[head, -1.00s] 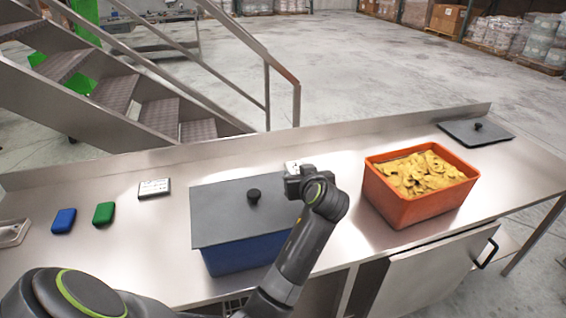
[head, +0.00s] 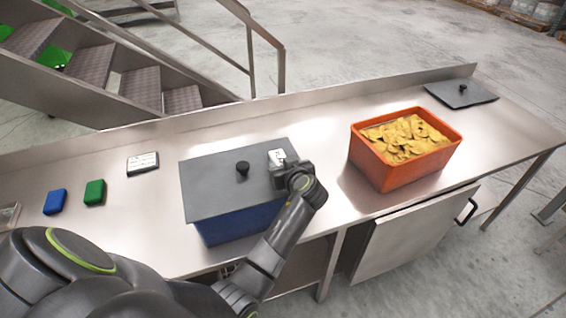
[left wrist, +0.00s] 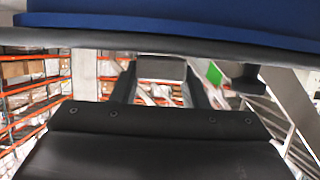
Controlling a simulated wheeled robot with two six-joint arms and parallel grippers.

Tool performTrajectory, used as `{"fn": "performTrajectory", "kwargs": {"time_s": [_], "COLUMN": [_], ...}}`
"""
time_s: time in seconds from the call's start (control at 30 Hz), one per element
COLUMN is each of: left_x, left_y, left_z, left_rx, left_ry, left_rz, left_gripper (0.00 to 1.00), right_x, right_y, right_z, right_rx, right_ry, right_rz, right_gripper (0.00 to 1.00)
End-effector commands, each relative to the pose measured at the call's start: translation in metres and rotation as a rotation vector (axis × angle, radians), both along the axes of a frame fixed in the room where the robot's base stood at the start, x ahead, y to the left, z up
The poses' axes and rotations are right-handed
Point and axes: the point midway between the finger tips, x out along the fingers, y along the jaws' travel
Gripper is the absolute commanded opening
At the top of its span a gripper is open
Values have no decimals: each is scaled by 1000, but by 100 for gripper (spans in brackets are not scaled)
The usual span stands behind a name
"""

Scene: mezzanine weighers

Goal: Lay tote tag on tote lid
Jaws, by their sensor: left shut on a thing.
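The tote is a blue box (head: 240,224) with a flat grey lid (head: 210,190) that has a black knob (head: 242,169). My left gripper (head: 279,165) is shut on the tote tag (head: 276,156), a small white piece with dark marks. The tag is over the right part of the lid, right of the knob; whether it touches the lid I cannot tell. In the left wrist view the gripper fingers (left wrist: 160,82) show below the lid's dark edge (left wrist: 60,39) and the blue tote wall (left wrist: 170,20), with the knob (left wrist: 243,76) at right. My right gripper is out of view.
An orange bin (head: 388,172) of yellow pieces stands to the right, with a loose grey lid (head: 450,95) beyond it. A white-faced card (head: 143,163), a green block (head: 95,192) and a blue block (head: 55,202) lie at left. A raised ledge runs along the counter's back.

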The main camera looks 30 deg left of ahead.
Motion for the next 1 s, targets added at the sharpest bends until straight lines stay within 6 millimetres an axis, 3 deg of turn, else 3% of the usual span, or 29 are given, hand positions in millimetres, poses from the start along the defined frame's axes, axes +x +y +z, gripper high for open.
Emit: {"fn": "performTrajectory", "kwargs": {"time_s": [0.27,0.3,0.47,1.0], "left_x": [0,0,0,1], "left_y": [0,0,0,1], "left_z": [-2,-3,-1,5], "left_rx": [1,1,0,1], "left_ry": [-1,-1,0,0], "left_rz": [0,0,0,-4], "left_gripper": [18,42,62,62], "right_x": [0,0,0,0], "right_y": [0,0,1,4], "right_z": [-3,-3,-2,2], "right_rx": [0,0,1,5], "right_ry": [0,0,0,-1], "right_rz": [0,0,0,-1], "right_gripper": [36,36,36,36]}}
